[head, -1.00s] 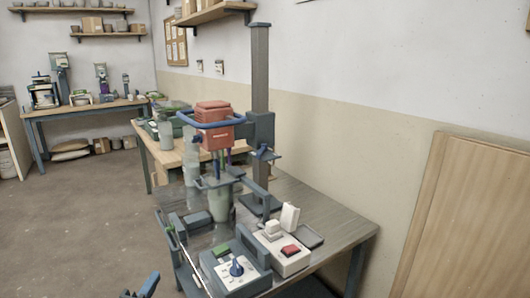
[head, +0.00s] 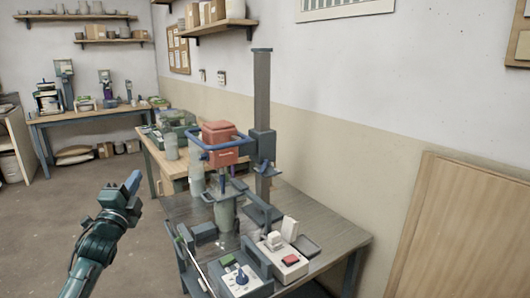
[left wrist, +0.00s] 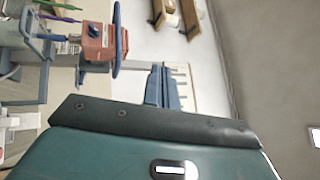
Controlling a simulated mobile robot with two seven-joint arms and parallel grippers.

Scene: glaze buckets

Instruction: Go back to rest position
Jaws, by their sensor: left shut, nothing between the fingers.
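My left gripper (head: 132,182) is raised at the left of the head view, over open floor and left of the workbench. Its blue fingers are together and hold nothing. They also show in the left wrist view (left wrist: 163,87), pointing up in that picture. My right gripper is in neither view.
The workbench (head: 335,238) carries a stand with a red mixer head (head: 222,132) above a greenish bucket (head: 224,214). A control box with a blue knob (head: 241,277) and a white box with a red button (head: 290,260) stand at its front. The floor (head: 60,215) at left is clear.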

